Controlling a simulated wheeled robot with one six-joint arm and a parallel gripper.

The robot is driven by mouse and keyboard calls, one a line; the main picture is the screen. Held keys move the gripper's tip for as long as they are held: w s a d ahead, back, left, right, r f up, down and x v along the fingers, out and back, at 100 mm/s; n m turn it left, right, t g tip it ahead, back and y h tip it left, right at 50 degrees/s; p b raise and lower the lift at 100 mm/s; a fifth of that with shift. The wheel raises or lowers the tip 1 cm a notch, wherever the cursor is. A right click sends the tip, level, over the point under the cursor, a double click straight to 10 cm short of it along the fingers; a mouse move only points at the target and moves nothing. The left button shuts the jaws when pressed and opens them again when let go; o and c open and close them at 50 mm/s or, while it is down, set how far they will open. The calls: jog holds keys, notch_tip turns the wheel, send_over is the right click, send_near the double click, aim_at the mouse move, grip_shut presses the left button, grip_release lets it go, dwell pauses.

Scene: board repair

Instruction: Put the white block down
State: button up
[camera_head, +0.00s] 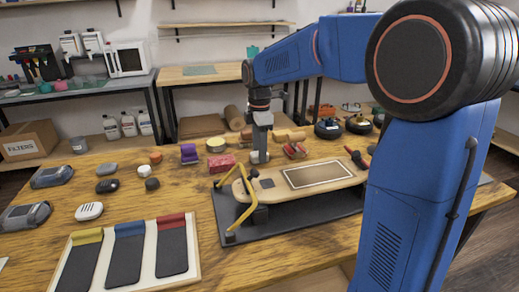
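My gripper (259,155) points straight down at the far left end of the wooden skateboard deck (349,185), seen from a distance. A small whitish piece (258,158), which may be the white block, shows at the fingertips. It is too small to tell whether the fingers are closed on it or whether it touches the surface below. The deck lies on a dark mat (290,231), with a yellow clamp bar (243,208) over its left end.
A red patterned box (222,163) and a purple item (189,153) stand left of my gripper. Red-handled tools (295,150) lie to its right. A tray with yellow, blue and red-topped slots (197,271) is at the front left. Several small dark and light pieces dot the left tabletop.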

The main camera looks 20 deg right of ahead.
jog(key=shift+r, duration=0.1)
notch_tip(320, 180, up, 12)
dwell(0.8)
jog(key=shift+s, duration=0.1)
